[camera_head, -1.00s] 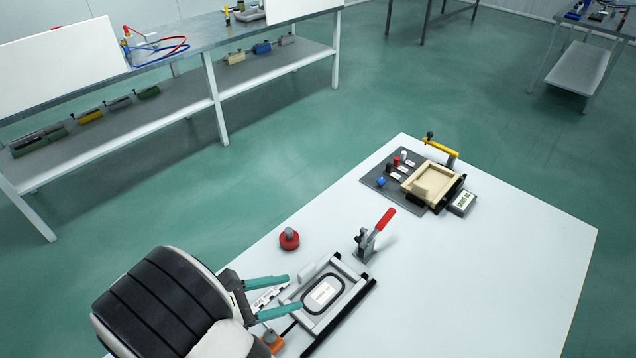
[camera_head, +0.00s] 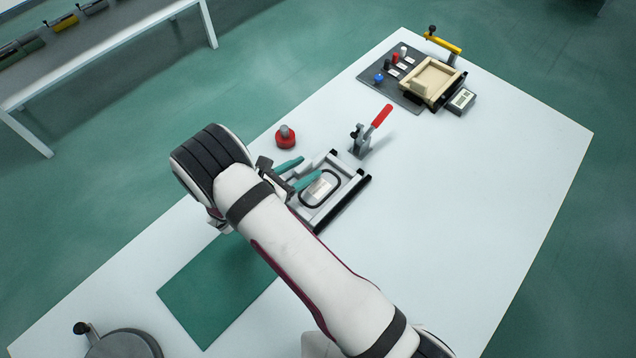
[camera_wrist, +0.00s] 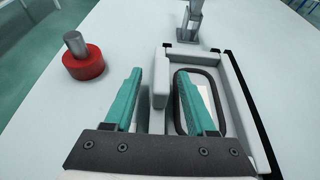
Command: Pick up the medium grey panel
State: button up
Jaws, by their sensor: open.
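A light-to-medium grey panel (camera_head: 317,191) with a black oval ring and a white label lies in a fixture near the middle of the table. It also shows in the wrist view (camera_wrist: 208,92), partly covered by the right finger. My gripper (camera_head: 311,166) is open, with two teal fingers reaching over the fixture's left side. In the wrist view, my gripper (camera_wrist: 158,78) has a raised light grey block (camera_wrist: 160,88) in the gap between its fingers. I cannot tell whether the fingers touch it. My arm hides part of the fixture's near left side.
A red round knob (camera_head: 285,138) stands left of the fixture. A red-handled clamp (camera_head: 370,132) stands behind it. A second fixture with a beige tray (camera_head: 433,82) is at the back. A green mat (camera_head: 205,295) lies front left. The table's right side is clear.

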grip_shut()
jog(key=shift+r, duration=0.1)
dwell(0.5)
